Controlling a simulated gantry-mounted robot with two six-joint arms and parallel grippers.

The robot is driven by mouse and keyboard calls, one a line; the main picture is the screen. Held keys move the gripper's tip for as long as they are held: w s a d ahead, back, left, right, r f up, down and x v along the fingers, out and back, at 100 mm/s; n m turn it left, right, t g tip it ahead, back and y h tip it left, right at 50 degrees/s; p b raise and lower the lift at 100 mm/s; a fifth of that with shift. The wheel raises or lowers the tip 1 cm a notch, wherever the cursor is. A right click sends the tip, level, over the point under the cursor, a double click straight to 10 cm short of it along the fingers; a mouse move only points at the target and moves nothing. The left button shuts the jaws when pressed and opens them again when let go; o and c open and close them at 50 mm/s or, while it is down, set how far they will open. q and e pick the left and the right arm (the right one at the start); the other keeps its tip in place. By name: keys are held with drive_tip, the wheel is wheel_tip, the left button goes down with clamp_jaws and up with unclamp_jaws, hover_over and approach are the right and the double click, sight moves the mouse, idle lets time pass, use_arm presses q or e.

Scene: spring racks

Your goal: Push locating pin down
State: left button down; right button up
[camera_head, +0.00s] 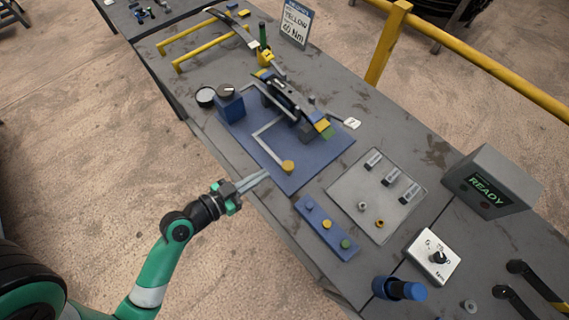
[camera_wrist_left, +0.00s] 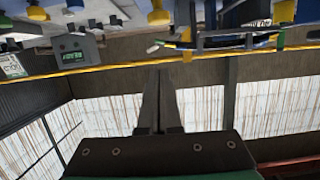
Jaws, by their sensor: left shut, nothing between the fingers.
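A blue fixture plate (camera_head: 310,167) lies on the grey bench and holds a dark spring-like assembly (camera_head: 284,98). A yellow round knob (camera_head: 288,167) stands at the plate's near corner, at the end of a grey bar; it may be the locating pin, but I cannot be sure. My left gripper (camera_head: 266,174) is shut and empty, its fingertips close to the near edge of the plate, left of the yellow knob and apart from it. In the left wrist view the gripper's fingers (camera_wrist_left: 159,105) are together with nothing between them. My right gripper is not in view.
A blue block with a dial (camera_head: 230,105) stands at the plate's left. A pale tray (camera_head: 348,186) and a blue strip with coloured buttons (camera_head: 315,218) lie to the right. A grey READY box (camera_head: 497,181) stands farther right.

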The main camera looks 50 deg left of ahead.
use_arm(q)
drive_tip(key=w+f+b, duration=0.1)
drive_tip(key=w+f, duration=0.5)
drive_tip(key=w, duration=0.2)
drive_tip(key=shift+w+a+f, duration=0.15)
drive_tip(key=shift+w+f, duration=0.05)
drive_tip(key=shift+w, duration=0.2)
wheel_tip(320, 180, down, 5)
drive_tip(key=b, duration=0.5)
drive_tip(key=shift+r, duration=0.1)
drive_tip(key=shift+s, duration=0.1)
